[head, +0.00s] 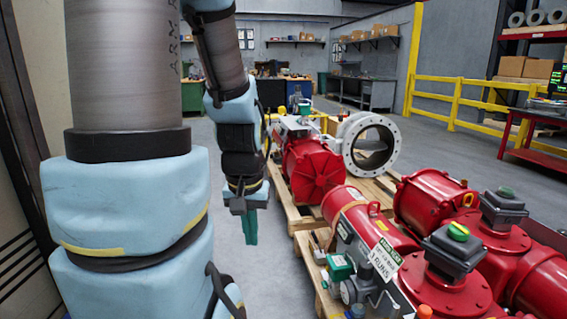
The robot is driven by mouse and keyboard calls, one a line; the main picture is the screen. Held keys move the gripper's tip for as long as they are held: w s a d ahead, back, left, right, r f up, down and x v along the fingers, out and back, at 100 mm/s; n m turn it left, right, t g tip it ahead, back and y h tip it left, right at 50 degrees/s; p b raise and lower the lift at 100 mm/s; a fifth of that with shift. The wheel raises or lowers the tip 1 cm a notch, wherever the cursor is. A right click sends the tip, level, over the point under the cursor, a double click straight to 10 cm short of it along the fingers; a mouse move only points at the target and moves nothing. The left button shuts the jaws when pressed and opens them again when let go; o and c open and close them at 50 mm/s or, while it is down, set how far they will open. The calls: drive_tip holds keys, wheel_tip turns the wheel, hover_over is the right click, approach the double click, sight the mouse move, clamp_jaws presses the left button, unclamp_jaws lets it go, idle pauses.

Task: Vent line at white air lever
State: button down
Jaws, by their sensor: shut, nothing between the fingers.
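My gripper (250,228) hangs pointing down in the middle of the head view, its teal fingers together and empty. It appears to be left of the red valve actuators and apart from them. The near red actuator (360,222) lies on a pallet at the lower right. Small air fittings on its near side include a green box (340,267) and a round pale part (348,291). I cannot make out a white air lever for certain among these small parts.
A farther red actuator (312,168) with a large white flanged valve (369,145) stands on a wooden pallet (296,213). More red actuators (436,201) crowd the right. A yellow railing (455,100) runs behind. Grey floor (268,285) is clear below my gripper.

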wheel_tip(320, 180, up, 6)
drive_tip(key=p, duration=0.4)
idle(0.5)
